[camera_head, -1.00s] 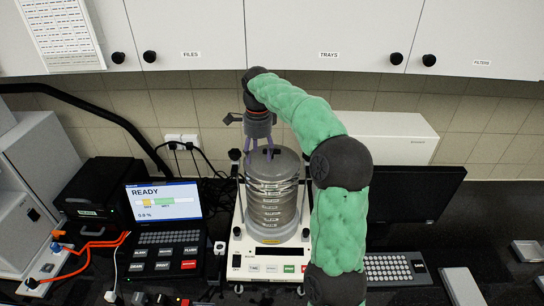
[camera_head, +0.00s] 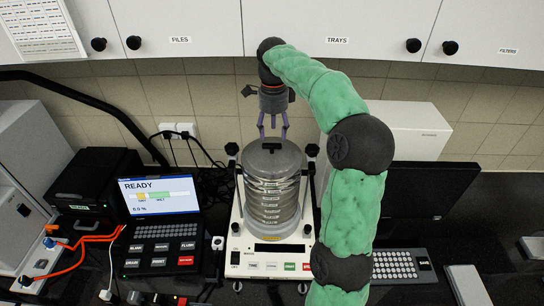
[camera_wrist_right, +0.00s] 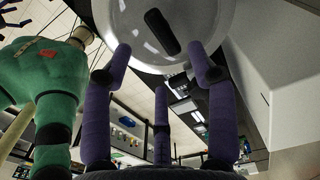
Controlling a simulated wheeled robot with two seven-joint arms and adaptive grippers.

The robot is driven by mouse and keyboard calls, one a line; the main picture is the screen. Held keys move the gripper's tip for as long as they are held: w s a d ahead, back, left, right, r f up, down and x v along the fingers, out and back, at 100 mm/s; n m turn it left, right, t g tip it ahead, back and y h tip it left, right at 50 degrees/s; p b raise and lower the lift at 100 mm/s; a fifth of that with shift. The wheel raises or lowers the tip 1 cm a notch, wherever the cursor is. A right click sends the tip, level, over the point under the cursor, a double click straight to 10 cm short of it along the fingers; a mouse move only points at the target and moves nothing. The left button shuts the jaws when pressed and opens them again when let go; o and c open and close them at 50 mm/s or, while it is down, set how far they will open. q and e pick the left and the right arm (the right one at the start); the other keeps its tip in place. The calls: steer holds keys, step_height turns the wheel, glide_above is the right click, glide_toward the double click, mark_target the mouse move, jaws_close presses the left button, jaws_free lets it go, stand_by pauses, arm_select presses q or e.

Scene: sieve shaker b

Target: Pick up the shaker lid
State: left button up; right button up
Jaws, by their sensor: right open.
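The shaker lid (camera_head: 287,160) is a round grey disc with a short black bar handle (camera_head: 270,145). It sits on top of the sieve stack (camera_head: 271,198) in the head view. My right gripper (camera_head: 273,136) is open and empty, its purple fingers pointing down just above the lid's handle, seemingly toward its far side. In the right wrist view the lid (camera_wrist_right: 205,20) fills the top, with the handle (camera_wrist_right: 162,32) between and beyond two spread fingertips (camera_wrist_right: 158,62). No finger clearly touches the handle. My left gripper is not in view.
The shaker base (camera_head: 240,240) stands under the stack. A laptop reading READY (camera_head: 160,200) is on the left, a dark monitor (camera_head: 430,190) and keyboard (camera_head: 395,265) on the right. A white box (camera_head: 412,128) stands behind my right arm. Wall cabinets (camera_head: 180,20) hang above.

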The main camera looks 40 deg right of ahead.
mark_target(272, 145)
steer(key=f, duration=0.5)
steer(key=shift+w+p, duration=0.25)
steer(key=shift+p, duration=0.15)
steer(key=shift+a, duration=0.1)
steer(key=shift+r, duration=0.1)
jaws_close()
